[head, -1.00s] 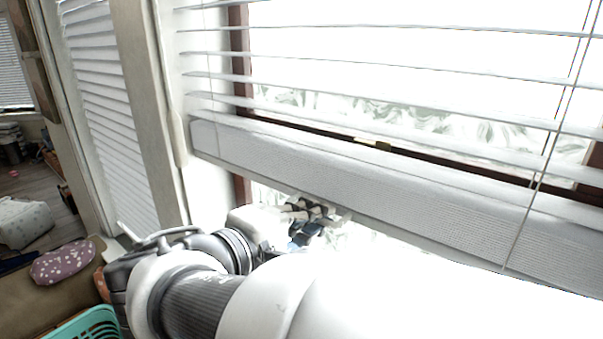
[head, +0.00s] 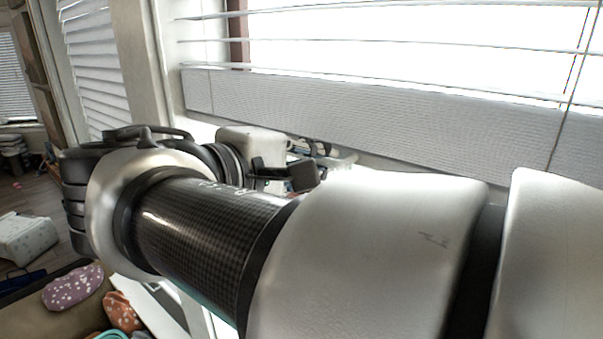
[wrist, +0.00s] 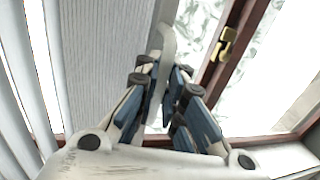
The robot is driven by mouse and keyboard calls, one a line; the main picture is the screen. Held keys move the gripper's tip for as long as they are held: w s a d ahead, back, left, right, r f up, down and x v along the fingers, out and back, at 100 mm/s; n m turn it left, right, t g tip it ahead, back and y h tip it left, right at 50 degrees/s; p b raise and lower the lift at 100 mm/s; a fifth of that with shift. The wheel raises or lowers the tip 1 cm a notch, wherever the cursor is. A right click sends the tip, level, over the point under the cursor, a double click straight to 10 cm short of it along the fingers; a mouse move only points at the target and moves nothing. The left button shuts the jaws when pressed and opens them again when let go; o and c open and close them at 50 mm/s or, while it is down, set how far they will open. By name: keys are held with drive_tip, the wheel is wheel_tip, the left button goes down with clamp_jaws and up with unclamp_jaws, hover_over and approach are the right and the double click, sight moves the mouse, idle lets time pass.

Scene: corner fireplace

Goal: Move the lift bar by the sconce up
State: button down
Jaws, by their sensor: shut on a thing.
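The lift bar (head: 345,115) is the wide, pale, ribbed bottom bar of the white window blind. It slopes down to the right across the head view. In the wrist view its ribbed face (wrist: 95,60) fills the upper left. My gripper (head: 325,150) is just below the bar's left half in the head view, partly hidden by my own arm. In the wrist view my gripper (wrist: 165,85) has its blue-padded fingers closed around a pale curved strip (wrist: 166,45) beside the ribbed face. How the strip joins the bar is hidden. No sconce shows.
Thin blind slats (head: 400,48) hang above the bar before the bright window. A brass latch (wrist: 223,44) sits on the brown window frame beside my fingers. A spotted purple cushion (head: 72,288) and an orange cushion (head: 121,312) lie at the lower left.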

sight(335, 115)
wheel_tip(335, 115, up, 7)
drive_tip(key=p, duration=0.3)
drive_tip(key=shift+f, duration=0.2)
drive_tip(key=c, duration=1.9)
unclamp_jaws()
drive_tip(key=shift+c, duration=0.2)
drive_tip(key=shift+o, duration=1.2)
drive_tip(key=shift+s, duration=0.1)
drive_tip(key=shift+f, duration=0.1)
drive_tip(key=shift+f, duration=0.15)
wheel_tip(335, 115, down, 30)
drive_tip(key=b, duration=1.8)
drive_tip(key=shift+f, duration=0.2)
drive_tip(key=shift+a, duration=0.15)
